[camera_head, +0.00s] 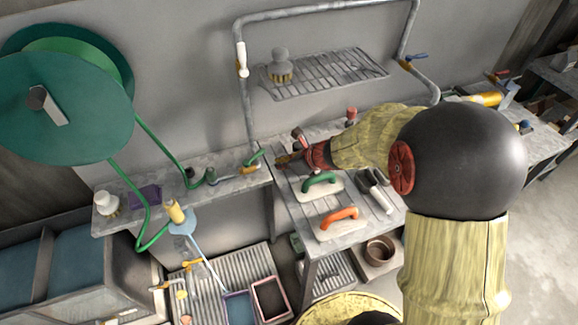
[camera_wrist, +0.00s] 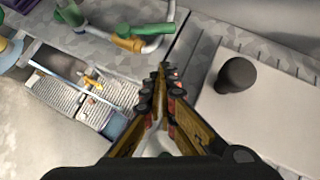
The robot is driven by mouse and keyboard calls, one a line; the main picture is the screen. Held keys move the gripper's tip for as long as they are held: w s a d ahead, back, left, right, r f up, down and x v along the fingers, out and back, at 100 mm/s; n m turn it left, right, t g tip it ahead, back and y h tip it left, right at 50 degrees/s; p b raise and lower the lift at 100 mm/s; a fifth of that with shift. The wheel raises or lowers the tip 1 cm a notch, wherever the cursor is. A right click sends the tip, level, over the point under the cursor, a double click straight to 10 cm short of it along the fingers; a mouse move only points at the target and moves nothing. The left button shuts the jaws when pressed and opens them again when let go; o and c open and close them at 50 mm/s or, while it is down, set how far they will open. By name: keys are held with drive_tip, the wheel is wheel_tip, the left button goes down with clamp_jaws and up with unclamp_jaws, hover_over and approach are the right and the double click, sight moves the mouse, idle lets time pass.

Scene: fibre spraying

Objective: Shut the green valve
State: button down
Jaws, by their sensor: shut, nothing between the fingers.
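The green valve handle (camera_head: 256,157) sits on a brass fitting (camera_head: 249,170) at the right end of the grey ledge, on the pipe by the wall. In the wrist view the green handle (camera_wrist: 138,29) lies along the pipe, above the brass body (camera_wrist: 128,43). My gripper (camera_head: 281,160) is just right of the valve, apart from it. In the wrist view my gripper (camera_wrist: 161,72) has its fingertips together, with nothing between them, below and right of the valve. The handle is small in the head view, so its exact angle is hard to tell there.
A green hose reel (camera_head: 62,100) hangs at the left, its hose (camera_head: 145,222) looping to the ledge. Green-handled (camera_head: 319,181) and orange-handled (camera_head: 338,219) trowels lie on the table beneath my arm. A wire rack (camera_head: 335,72) and pipe are on the wall. A dark cylinder (camera_wrist: 237,74) stands right of my gripper.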

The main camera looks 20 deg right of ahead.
sight(263, 150)
drive_tip(key=w, duration=0.1)
drive_tip(key=w+a+f, duration=0.1)
drive_tip(key=w+a+b, duration=0.1)
drive_tip(key=w, duration=0.1)
drive_tip(key=shift+w+a+f, duration=0.1)
drive_tip(key=shift+f, duration=0.3)
drive_tip(key=shift+w+a, duration=0.2)
drive_tip(key=shift+w, duration=0.25)
drive_tip(key=shift+w+d+r+n+g+y+p, duration=0.1)
drive_tip(key=shift+w+n+g+y+p, duration=0.2)
drive_tip(key=shift+w+n+y+p, duration=0.4)
drive_tip(key=w+n+g+y+p, duration=0.1)
drive_tip(key=n+p, duration=0.1)
drive_tip(key=p, duration=0.1)
drive_tip(key=shift+w+r+n, duration=0.1)
drive_tip(key=shift+w+n, duration=0.05)
drive_tip(key=shift+n, duration=0.15)
drive_tip(key=shift+w+n+g+y+p, duration=0.6)
drive_tip(key=shift+n+g+p, duration=0.1)
drive_tip(key=shift+n+p, duration=0.3)
drive_tip(key=shift+w+a+p, duration=0.25)
drive_tip(key=shift+w+p, duration=0.05)
drive_tip(key=shift+w, duration=0.1)
